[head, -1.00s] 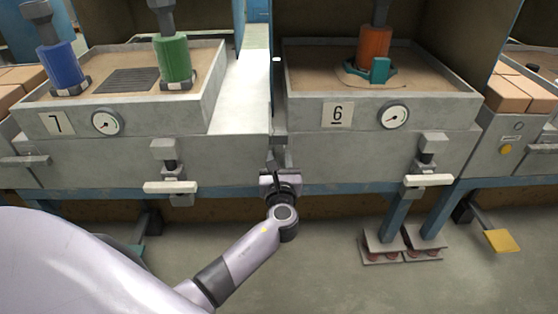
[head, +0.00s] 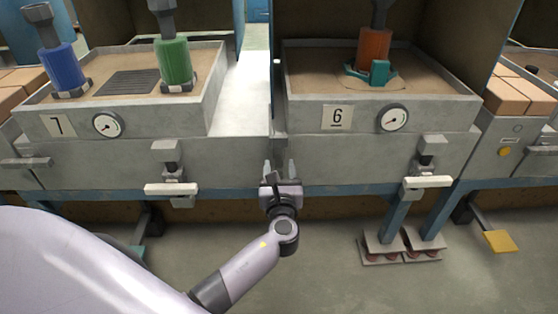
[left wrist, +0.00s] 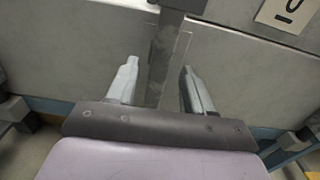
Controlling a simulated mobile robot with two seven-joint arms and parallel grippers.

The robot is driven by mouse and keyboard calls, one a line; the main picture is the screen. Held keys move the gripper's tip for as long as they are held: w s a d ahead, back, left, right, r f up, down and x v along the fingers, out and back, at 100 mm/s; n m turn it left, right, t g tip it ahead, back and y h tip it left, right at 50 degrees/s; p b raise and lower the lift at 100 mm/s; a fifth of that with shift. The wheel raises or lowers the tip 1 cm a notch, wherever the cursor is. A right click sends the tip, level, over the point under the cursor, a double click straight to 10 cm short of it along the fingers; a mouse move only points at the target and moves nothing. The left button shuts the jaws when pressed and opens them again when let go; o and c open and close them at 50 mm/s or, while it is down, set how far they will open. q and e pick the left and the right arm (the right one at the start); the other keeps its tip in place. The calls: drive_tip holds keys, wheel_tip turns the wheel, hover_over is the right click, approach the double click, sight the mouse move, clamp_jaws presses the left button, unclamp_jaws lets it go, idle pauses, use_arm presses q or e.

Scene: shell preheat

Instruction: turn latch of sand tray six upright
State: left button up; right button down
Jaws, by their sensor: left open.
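Sand tray six (head: 300,115) is the grey box with the "6" plate, right of centre in the head view. A pale latch handle (head: 427,182) lies level below a grey clamp (head: 431,150) at its front right. My left gripper (head: 279,168) is in front of the tray's lower left end, well left of that handle. Its two fingers are open and apart in the left wrist view (left wrist: 156,88). A dark grey bar (left wrist: 165,55) shows between them there; I cannot tell whether it is a latch or whether it is touched. My right gripper is not seen.
Tray seven (head: 215,100) stands to the left, with its own pale level handle (head: 170,188). Tray six holds an orange cylinder (head: 374,47) and a teal piece (head: 378,70). Foot pedals (head: 400,250) and a yellow pedal (head: 499,241) are low at right.

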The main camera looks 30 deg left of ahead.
use_arm(q)
drive_tip(key=v, duration=0.4)
drive_tip(key=shift+s+p, duration=0.1)
drive_tip(key=shift+p, duration=0.25)
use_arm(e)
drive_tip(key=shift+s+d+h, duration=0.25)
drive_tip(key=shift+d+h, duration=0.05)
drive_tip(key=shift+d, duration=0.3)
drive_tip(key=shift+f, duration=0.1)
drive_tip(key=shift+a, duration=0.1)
